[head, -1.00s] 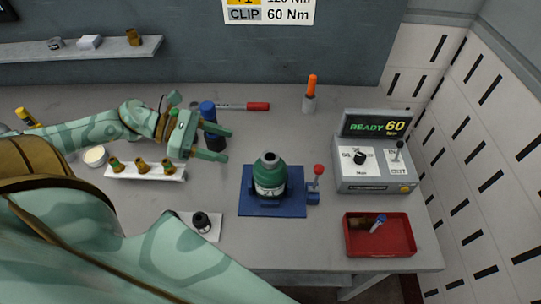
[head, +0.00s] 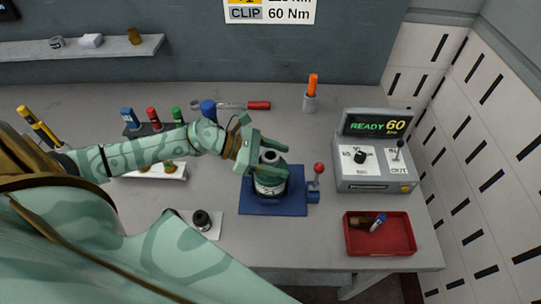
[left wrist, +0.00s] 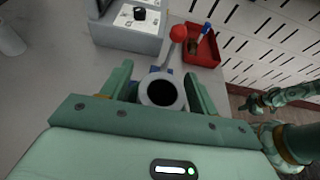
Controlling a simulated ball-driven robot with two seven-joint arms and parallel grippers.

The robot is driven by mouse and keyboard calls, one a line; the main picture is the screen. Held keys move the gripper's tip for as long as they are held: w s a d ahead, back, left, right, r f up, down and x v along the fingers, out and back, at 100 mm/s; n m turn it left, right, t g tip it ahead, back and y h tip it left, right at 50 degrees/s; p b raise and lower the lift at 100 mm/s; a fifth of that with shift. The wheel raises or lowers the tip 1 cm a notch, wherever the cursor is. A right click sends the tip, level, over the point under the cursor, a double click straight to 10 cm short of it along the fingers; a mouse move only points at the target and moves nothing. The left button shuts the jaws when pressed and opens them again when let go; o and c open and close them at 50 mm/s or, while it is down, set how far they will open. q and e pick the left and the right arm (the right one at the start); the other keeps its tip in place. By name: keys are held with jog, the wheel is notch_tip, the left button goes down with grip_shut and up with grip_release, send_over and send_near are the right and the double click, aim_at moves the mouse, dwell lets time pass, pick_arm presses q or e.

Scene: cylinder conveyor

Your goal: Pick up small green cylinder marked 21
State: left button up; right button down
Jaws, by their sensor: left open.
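The green cylinder (head: 270,187) with a pale marked band stands upright in a blue fixture (head: 287,206) on the bench. The mark is too small to read surely. My left gripper (head: 265,157) is open at the cylinder's upper part, with a finger on either side. In the left wrist view the cylinder's round top with its dark hole (left wrist: 161,92) lies between the two fingers. I cannot tell whether they touch it. My right gripper (left wrist: 262,102) shows small at the right of the left wrist view; its jaws are unclear.
A red-knobbed lever (head: 318,170) stands right of the fixture. Farther right are a grey control box (head: 375,178) reading READY 60 and a red tray (head: 405,238) with small parts. A white pad with a black knob-like part (head: 201,220) lies front left.

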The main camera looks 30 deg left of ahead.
pick_arm(q)
jog(key=shift+s, duration=0.1)
grip_shut()
jog(key=shift+f, duration=0.1)
jog(key=shift+s+f, duration=0.15)
jog(key=shift+f, duration=0.1)
dwell(0.9)
jog(key=shift+r, duration=0.2)
